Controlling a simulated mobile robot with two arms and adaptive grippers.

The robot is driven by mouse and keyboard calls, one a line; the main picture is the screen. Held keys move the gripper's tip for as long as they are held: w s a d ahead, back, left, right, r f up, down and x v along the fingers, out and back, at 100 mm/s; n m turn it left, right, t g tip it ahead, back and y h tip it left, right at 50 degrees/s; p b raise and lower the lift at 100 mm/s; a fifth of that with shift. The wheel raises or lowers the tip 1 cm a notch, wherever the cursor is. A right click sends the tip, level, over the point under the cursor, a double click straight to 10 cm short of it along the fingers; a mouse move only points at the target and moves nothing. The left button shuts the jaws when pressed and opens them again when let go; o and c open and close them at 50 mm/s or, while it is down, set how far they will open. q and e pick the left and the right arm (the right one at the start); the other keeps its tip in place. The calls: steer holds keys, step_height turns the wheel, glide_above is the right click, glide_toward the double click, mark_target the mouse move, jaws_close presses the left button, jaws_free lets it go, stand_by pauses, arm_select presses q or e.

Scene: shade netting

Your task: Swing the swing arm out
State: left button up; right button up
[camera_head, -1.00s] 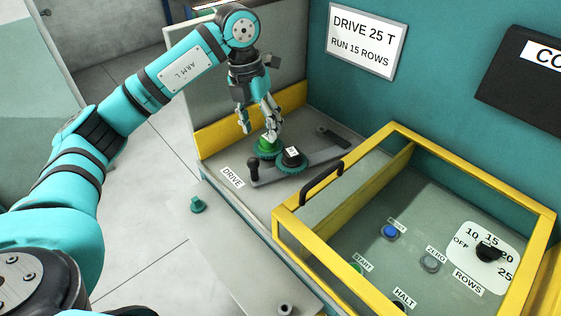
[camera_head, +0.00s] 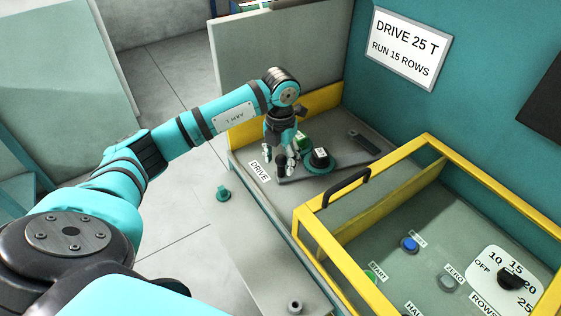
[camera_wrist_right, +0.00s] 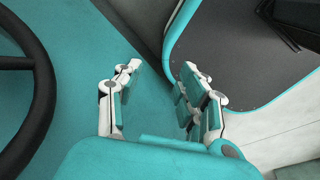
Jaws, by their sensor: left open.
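The swing arm (camera_head: 345,168) is a grey bar lying on the grey deck beside the DRIVE label (camera_head: 259,171). A dark upright knob (camera_head: 281,167) stands at its left end. My left gripper (camera_head: 280,163) points down over that knob, with its fingers apart on either side of it; contact cannot be told. A teal gear with a black hub (camera_head: 320,157) sits by the bar, and a green gear part (camera_head: 302,143) shows behind it, partly hidden. My right gripper (camera_wrist_right: 162,68) is open and empty in the right wrist view.
A yellow-framed clear cover (camera_head: 310,222) with a black handle stands over the button panel at right. A teal gear (camera_head: 223,193) lies apart at left. A raised grey panel (camera_head: 270,55) stands behind the deck. The right wrist view shows a black ring (camera_wrist_right: 40,100).

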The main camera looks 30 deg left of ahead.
arm_select(q)
steer(key=shift+f, duration=1.3)
jaws_close()
